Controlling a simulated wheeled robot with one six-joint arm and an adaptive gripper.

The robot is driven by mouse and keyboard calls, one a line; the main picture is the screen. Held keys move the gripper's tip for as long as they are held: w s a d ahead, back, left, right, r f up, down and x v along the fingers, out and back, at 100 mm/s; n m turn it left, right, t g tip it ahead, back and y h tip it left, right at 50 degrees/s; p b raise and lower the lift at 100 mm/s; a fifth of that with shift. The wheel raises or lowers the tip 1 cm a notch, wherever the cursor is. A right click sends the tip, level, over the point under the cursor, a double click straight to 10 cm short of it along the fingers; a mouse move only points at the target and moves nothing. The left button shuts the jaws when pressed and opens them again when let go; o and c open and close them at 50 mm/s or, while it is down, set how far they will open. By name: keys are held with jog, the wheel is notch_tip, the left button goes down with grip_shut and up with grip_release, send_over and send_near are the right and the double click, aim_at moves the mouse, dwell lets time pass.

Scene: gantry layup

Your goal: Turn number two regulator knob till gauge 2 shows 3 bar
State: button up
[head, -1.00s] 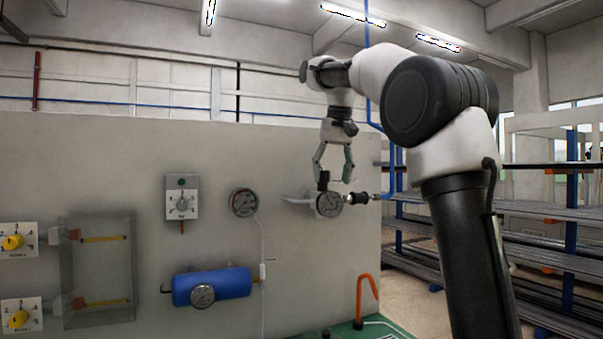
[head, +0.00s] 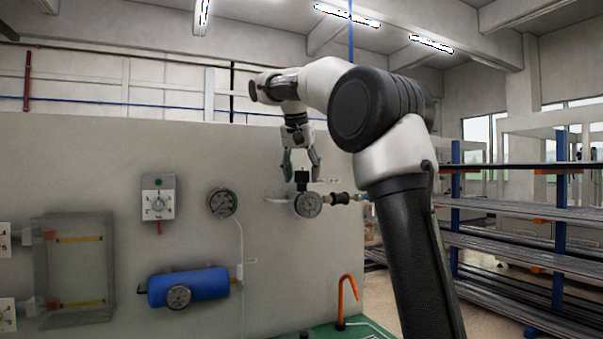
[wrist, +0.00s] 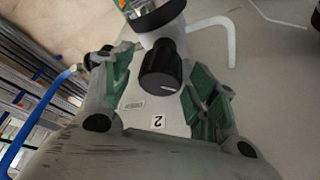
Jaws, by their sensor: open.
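The black regulator knob (head: 302,178) stands on top of the regulator on the grey panel, with a round gauge (head: 308,204) just below it. In the wrist view the knob (wrist: 161,70) is a dark cylinder with a white pointer line, and a "2" label (wrist: 157,122) sits beside it. The gauge (wrist: 152,12) is cut off at the top there, so its reading cannot be made out; in the head view it is too small to read. My gripper (head: 302,173) points down over the knob, open, one finger on each side with visible gaps.
A pipe fitting (head: 340,198) runs right from the gauge. Another gauge (head: 222,203), a dial box (head: 158,197) and a blue tank (head: 188,287) are on the panel to the left. An orange hook (head: 347,300) stands below. Metal shelving (head: 530,212) is at the right.

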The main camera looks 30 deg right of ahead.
jog(key=c, duration=1)
jog(key=shift+n+t+y, duration=0.5)
jog(key=shift+n+y, duration=0.2)
jog(key=shift+n, duration=1.6)
jog(key=o, duration=1)
jog(key=shift+r, duration=0.1)
jog(key=v, duration=1.1)
jog(key=shift+r, duration=0.4)
jog(key=shift+s+f, duration=0.1)
jog(key=shift+s, duration=0.15)
jog(key=s+f+n, duration=0.1)
jog(key=s+f, duration=1.4)
jog(key=f, duration=0.3)
jog(key=s+f+n+y, duration=0.1)
jog(key=s+f+n, duration=0.1)
jog(key=s+f, duration=1.2)
notch_tip(320, 180, down, 5)
jog(key=shift+s+f+n, duration=0.1)
jog(key=shift+s+n, duration=0.2)
jog(key=shift+s, duration=0.1)
